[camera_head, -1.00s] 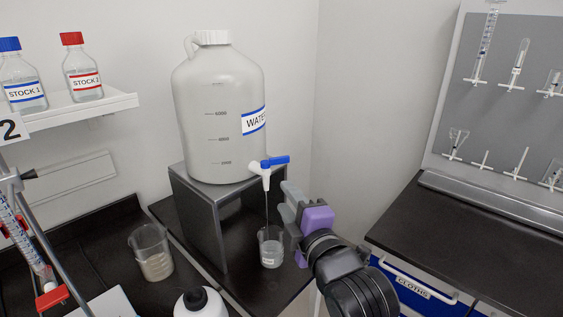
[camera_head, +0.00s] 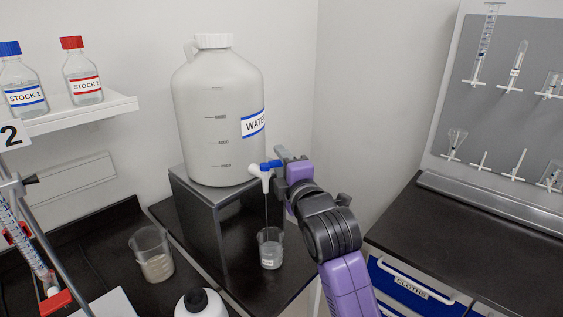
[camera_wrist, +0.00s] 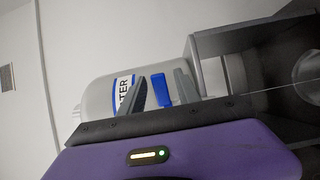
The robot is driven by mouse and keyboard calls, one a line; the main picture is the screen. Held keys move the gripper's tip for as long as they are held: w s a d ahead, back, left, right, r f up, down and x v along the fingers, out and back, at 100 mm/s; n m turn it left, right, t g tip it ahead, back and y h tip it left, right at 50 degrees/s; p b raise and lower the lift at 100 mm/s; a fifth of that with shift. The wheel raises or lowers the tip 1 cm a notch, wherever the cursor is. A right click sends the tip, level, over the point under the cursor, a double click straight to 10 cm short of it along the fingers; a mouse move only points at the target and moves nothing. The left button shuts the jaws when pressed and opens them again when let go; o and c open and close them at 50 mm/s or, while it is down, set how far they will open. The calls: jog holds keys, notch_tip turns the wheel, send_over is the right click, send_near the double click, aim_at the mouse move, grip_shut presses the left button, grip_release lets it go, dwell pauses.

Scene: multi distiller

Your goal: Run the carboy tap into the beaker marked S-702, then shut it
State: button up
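The white carboy (camera_head: 215,115) labelled WATER stands on a dark grey stand. Its white tap (camera_head: 265,173) has a blue lever (camera_head: 266,165) turned sideways, and a thin stream runs from the spout. The stream falls into a small beaker (camera_head: 270,249) below, which holds some liquid; its label is too small to read. My gripper (camera_head: 281,158) is at the right end of the lever. In the wrist view, the blue lever (camera_wrist: 161,88) lies between my two spread fingers, nearer the right one, and does not look clamped.
The dark stand (camera_head: 197,215) is left of the beaker. A larger beaker (camera_head: 152,258) with liquid and a white bottle (camera_head: 200,305) with a black cap stand further left. The dark bench (camera_head: 480,240) at right is largely clear.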

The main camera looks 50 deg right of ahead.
grip_shut()
jog(key=shift+w+d+n+y, duration=0.1)
jog(key=shift+d+n+y, duration=0.05)
jog(key=shift+n+y, duration=0.2)
jog(key=n+y+b, duration=0.1)
jog(key=y, duration=0.1)
jog(key=w+n+t+y+b, duration=0.1)
jog(key=y+b, duration=0.1)
jog(key=n+t+y+b, duration=0.1)
jog(key=n+y, duration=0.1)
jog(key=shift+w+d+f, duration=0.15)
jog(key=shift+w+f, duration=0.1)
jog(key=shift+f, duration=0.05)
jog(key=shift+w+r+n+y+b, duration=0.2)
jog(key=shift+n+y+b, duration=0.35)
jog(key=shift+y+b, duration=0.6)
